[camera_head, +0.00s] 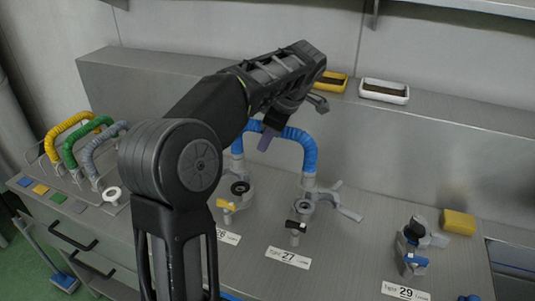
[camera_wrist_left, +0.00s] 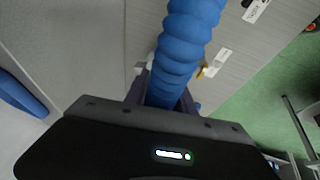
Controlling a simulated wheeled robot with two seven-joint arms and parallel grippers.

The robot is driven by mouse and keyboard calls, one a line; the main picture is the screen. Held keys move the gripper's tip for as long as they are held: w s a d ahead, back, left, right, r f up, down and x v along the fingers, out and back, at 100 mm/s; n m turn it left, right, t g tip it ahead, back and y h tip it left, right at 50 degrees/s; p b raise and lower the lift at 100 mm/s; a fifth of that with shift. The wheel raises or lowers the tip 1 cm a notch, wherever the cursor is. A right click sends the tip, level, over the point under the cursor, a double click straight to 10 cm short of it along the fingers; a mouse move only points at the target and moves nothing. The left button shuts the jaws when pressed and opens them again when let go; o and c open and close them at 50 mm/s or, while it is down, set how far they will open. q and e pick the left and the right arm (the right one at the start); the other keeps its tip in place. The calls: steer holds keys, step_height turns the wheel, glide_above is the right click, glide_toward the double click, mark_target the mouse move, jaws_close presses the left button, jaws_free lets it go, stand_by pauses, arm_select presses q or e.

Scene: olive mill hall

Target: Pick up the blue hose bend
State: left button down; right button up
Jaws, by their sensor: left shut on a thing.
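The blue hose bend (camera_head: 306,148) is a ribbed arch over the grey bench in the head view. Its right end is at the valve fitting (camera_head: 304,206) behind label 27, and its left end is above the fitting with a yellow handle (camera_head: 238,190). I cannot tell whether the ends are seated. My left gripper (camera_head: 268,138) is shut on the bend near the top of its arch. In the left wrist view the blue hose (camera_wrist_left: 185,45) runs between the fingers (camera_wrist_left: 160,95). My arm hides part of the bench. My right gripper is not in view.
Yellow, green and grey hose bends (camera_head: 68,130) stand in a wire rack at left. A valve (camera_head: 415,245) with a blue handle stands behind label 29, near a yellow sponge (camera_head: 458,222). A white tray (camera_head: 385,91) and a yellow tray (camera_head: 333,82) sit on the rear ledge.

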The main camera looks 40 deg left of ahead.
arm_select(q)
step_height(320, 180, up, 3)
steer(key=shift+f+p, duration=0.15)
steer(key=shift+p, duration=0.55)
steer(key=shift+f, duration=0.15)
